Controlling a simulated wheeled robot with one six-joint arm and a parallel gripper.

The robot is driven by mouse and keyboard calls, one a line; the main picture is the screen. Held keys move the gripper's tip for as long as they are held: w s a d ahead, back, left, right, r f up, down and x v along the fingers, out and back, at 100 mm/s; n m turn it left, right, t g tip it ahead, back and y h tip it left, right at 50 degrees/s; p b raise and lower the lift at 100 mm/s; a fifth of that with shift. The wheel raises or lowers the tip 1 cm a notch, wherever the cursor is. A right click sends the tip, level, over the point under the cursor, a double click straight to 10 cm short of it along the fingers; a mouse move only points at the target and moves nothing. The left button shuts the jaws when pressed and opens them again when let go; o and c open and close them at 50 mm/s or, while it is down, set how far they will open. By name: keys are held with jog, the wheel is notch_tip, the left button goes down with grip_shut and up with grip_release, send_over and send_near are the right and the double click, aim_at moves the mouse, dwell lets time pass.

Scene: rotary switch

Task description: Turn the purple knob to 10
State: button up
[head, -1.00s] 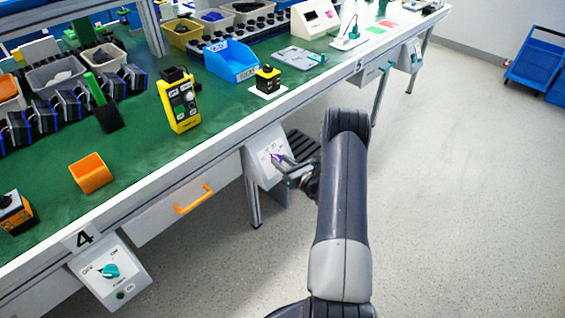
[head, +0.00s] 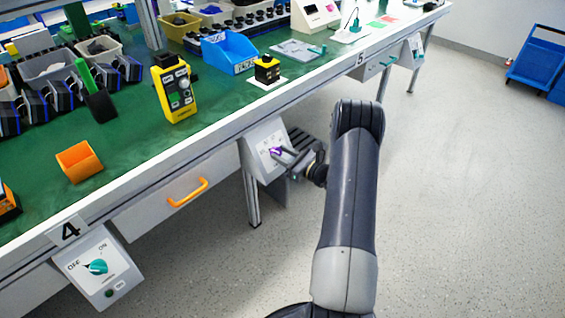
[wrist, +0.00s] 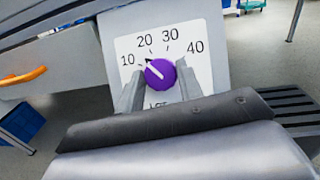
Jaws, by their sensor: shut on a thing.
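The purple knob (wrist: 158,75) sits on a white dial plate with the marks 10, 20, 30 and 40 (wrist: 195,47). Its pale pointer line slants up and left, aimed between 10 and 20, nearer 10. My gripper (wrist: 160,78) is shut on the knob, with one finger at its left and one at its right. In the head view the knob (head: 275,151) shows small on the sloped panel (head: 262,136) under the bench edge. My gripper (head: 287,156) reaches it from the right. The fingers partly hide the lower dial plate.
The green bench (head: 135,135) runs above the panel, with a metal leg (head: 251,195) beside it. An orange drawer handle (head: 187,193) and a panel with a teal OFF/ON knob (head: 96,267) are to the left.

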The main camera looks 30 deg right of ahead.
jog(key=shift+w+d+n+g+y+b, duration=0.1)
jog(key=shift+n+g+y+b, duration=0.45)
jog(key=shift+n+b, duration=0.6)
jog(key=shift+n+g+y+b, duration=0.5)
jog(key=shift+n+b, duration=0.25)
jog(key=shift+n, duration=0.7)
jog(key=o, duration=1)
jog(key=p+v, duration=0.1)
jog(key=v, duration=0.9)
jog(key=shift+s+d, duration=0.3)
